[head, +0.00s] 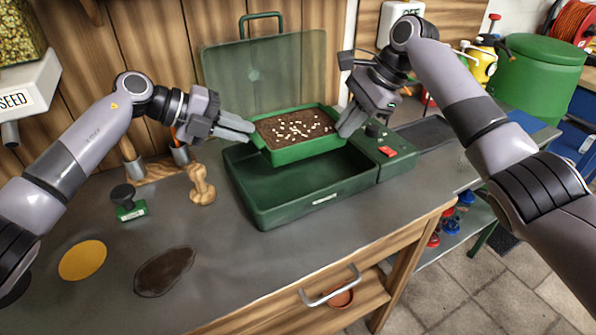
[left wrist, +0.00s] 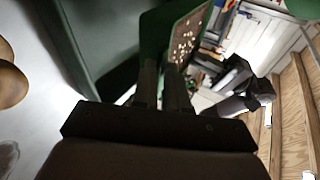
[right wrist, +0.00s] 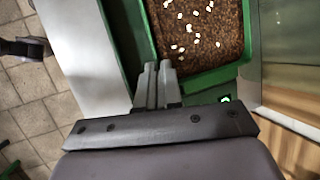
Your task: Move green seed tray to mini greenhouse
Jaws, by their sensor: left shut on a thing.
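The green seed tray (head: 296,139), filled with brown soil and pale seeds, is held roughly level above the open base of the mini greenhouse (head: 292,208). The greenhouse's clear green lid (head: 265,75) stands open behind it. My left gripper (head: 250,132) is shut on the tray's left rim. In the left wrist view, its fingers meet the tray's green edge (left wrist: 152,40). My right gripper (head: 345,128) is at the tray's right rim. In the right wrist view, its fingers are close together on the green rim of the tray (right wrist: 205,80). The greenhouse's floor is partly hidden under the tray.
A control box with a red switch (head: 388,151) adjoins the greenhouse's right side. A wooden holder with tools (head: 155,172), a wooden stamp (head: 201,185) and a green-based stamp (head: 129,205) stand left of it.

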